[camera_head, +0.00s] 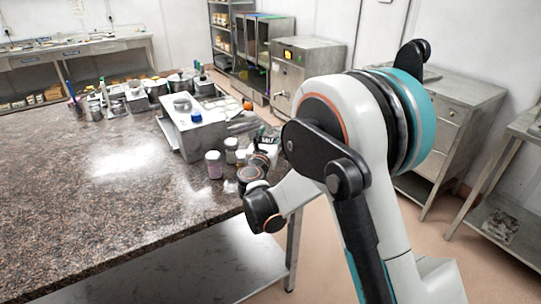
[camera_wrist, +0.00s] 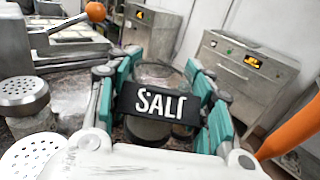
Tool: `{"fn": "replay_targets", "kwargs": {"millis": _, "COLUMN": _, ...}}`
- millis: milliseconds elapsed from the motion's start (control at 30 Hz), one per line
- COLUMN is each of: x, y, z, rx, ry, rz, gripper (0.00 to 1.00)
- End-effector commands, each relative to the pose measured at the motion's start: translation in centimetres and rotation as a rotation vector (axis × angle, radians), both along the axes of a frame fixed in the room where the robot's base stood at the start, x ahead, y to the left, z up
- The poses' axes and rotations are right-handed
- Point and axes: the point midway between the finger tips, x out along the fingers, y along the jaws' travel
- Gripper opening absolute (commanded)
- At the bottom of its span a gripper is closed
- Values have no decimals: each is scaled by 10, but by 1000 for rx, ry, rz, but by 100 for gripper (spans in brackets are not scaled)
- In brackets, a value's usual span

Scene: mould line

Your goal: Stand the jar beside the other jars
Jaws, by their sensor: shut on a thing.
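The jar with a black SALT label (camera_wrist: 160,103) is between the teal fingers of my gripper (camera_wrist: 163,92) in the wrist view. The gripper is shut on it; the label faces the camera. Whether the jar's base touches the counter cannot be told. In the head view my arm mostly hides the gripper (camera_head: 268,148) and the jar. Two other jars, a near one (camera_head: 213,165) and a farther one (camera_head: 231,150), stand upright just left of the gripper. In the wrist view two perforated lids (camera_wrist: 20,92) (camera_wrist: 32,158) show at the left.
A metal box-like appliance (camera_head: 190,135) stands behind the jars, with a blue-capped item on top. Pots and containers (camera_head: 155,90) line the counter's back. The speckled counter (camera_head: 110,190) is clear at left and front. Its right edge runs close to my gripper.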

Motion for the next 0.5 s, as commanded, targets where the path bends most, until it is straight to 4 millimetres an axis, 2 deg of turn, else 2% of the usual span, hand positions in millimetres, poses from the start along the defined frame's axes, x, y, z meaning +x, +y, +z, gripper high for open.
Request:
{"fn": "replay_targets", "kwargs": {"millis": 233, "x": 0, "y": 0, "z": -17, "rx": 0, "ry": 0, "rz": 0, "gripper": 19}}
{"fn": "replay_targets", "kwargs": {"millis": 500, "x": 0, "y": 0, "z": -52, "rx": 0, "ry": 0, "rz": 0, "gripper": 19}}
